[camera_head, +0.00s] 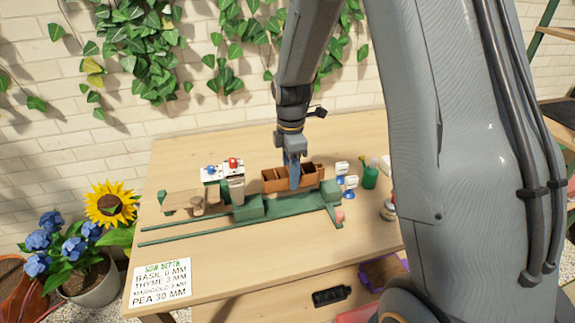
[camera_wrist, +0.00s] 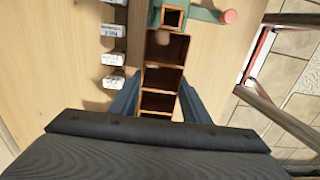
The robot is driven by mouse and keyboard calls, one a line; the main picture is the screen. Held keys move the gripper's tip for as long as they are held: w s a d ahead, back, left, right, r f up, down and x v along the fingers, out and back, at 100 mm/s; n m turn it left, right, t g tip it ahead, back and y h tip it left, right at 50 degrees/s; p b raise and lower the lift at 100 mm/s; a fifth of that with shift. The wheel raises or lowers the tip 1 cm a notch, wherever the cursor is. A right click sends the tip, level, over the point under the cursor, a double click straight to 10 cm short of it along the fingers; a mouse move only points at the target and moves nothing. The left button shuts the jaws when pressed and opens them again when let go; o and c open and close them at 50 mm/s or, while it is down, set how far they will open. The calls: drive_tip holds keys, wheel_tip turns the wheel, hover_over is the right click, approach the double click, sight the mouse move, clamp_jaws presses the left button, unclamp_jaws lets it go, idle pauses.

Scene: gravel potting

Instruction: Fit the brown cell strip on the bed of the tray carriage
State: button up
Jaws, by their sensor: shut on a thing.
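The brown cell strip (camera_head: 272,183) is a long open-topped box with several square cells in a row. In the wrist view the strip (camera_wrist: 165,52) runs up the middle. My gripper (camera_head: 293,184) is shut on the strip, its blue fingers on either side of it; the fingers also show in the wrist view (camera_wrist: 160,104). The green tray carriage (camera_head: 249,209) has a raised block at each end and sits on long green rails. The strip is level over the carriage's bed, between or just behind the blocks.
White-labelled pots or tags (camera_head: 342,168) and a green bottle (camera_head: 370,177) stand right of the strip. A white device with red and blue knobs (camera_head: 224,171) stands left. A pink knob (camera_head: 339,217) is at the rail's right end. The front left table is clear around a sowing card (camera_head: 160,284).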

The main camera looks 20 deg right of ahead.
drive_tip(key=shift+a+f+b, duration=0.1)
drive_tip(key=shift+f+b, duration=1.6)
drive_tip(key=shift+f, duration=0.55)
drive_tip(key=shift+p, duration=0.35)
drive_tip(key=shift+f+b, duration=0.7)
drive_tip(key=shift+f, duration=1.4)
idle(0.7)
drive_tip(key=o, duration=1.3)
drive_tip(key=shift+s, duration=0.1)
drive_tip(key=shift+o, duration=0.2)
drive_tip(key=shift+r+p, duration=2.6)
drive_tip(key=shift+r, duration=0.9)
